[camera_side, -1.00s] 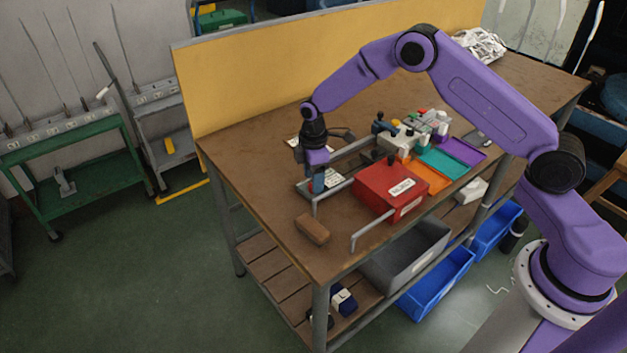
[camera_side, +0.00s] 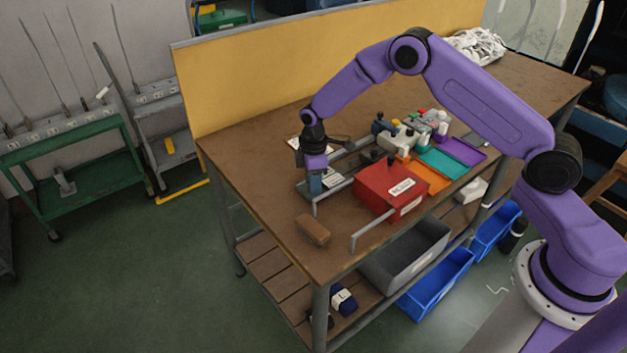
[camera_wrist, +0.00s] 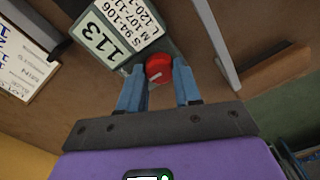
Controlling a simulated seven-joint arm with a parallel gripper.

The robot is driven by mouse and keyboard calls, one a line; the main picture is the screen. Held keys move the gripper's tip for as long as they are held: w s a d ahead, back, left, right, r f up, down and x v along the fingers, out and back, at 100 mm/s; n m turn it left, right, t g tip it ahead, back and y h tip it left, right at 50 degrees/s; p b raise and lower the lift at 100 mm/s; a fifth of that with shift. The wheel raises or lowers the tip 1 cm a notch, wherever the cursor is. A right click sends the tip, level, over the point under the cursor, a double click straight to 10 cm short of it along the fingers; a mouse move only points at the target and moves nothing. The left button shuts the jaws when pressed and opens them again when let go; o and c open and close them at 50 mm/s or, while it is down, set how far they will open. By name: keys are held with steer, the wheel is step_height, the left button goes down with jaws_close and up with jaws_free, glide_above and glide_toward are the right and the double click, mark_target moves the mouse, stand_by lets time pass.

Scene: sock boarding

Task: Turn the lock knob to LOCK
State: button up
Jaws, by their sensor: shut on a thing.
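The lock knob (camera_wrist: 158,69) is a round red knob with a small pale mark, between my fingers in the wrist view. My gripper (camera_wrist: 160,67) is shut on it, with one blue finger on each side. In the side view my gripper (camera_side: 315,184) points down at the left end of the grey metal frame on the table; the knob is hidden there. A label plate (camera_wrist: 113,38) reading 113 and other numbers lies beside the knob. I cannot read any LOCK marking or tell which setting the knob is at.
A red box (camera_side: 378,187) stands right of my gripper, with grey rails near it. A brown block (camera_side: 313,230) lies near the front edge of the table (camera_side: 262,205). Orange, teal (camera_side: 444,163) and purple trays are farther right. A yellow panel (camera_side: 265,82) stands behind.

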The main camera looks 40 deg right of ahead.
steer(key=m, duration=0.3)
stand_by(0.4)
steer(key=o, duration=1)
steer(key=shift+o, duration=0.2)
steer(key=shift+w+d, duration=0.1)
steer(key=shift+d, duration=0.05)
steer(key=shift+a+r, duration=0.15)
steer(key=shift+r, duration=1.9)
steer(key=shift+a+r, duration=0.1)
steer(key=shift+r, duration=1.9)
